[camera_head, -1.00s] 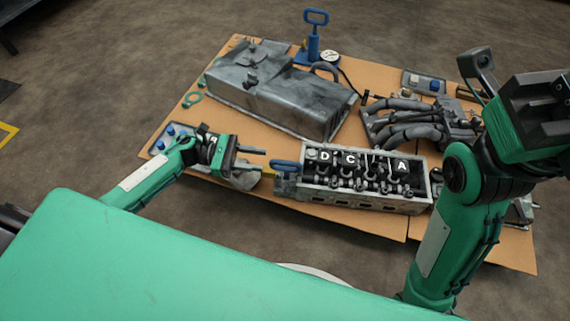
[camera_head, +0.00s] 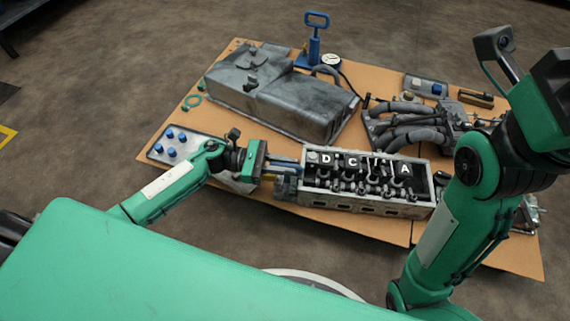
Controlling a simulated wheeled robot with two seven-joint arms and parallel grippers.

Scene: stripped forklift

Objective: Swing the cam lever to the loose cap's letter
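The engine head (camera_head: 345,203) is a grey open block with a row of cam caps. Dark tags read D (camera_head: 326,159), C (camera_head: 350,162) and A (camera_head: 405,170); a spot between C and A is not legible. Which cap is loose cannot be told.
A large grey metal cover (camera_head: 275,95) lies behind on the cardboard sheet (camera_head: 150,133). A blue hand pump (camera_head: 314,48) stands at the back. A pipe manifold (camera_head: 410,130) lies behind the block. Trays with blue parts lie left (camera_head: 164,156) and back right (camera_head: 415,84).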

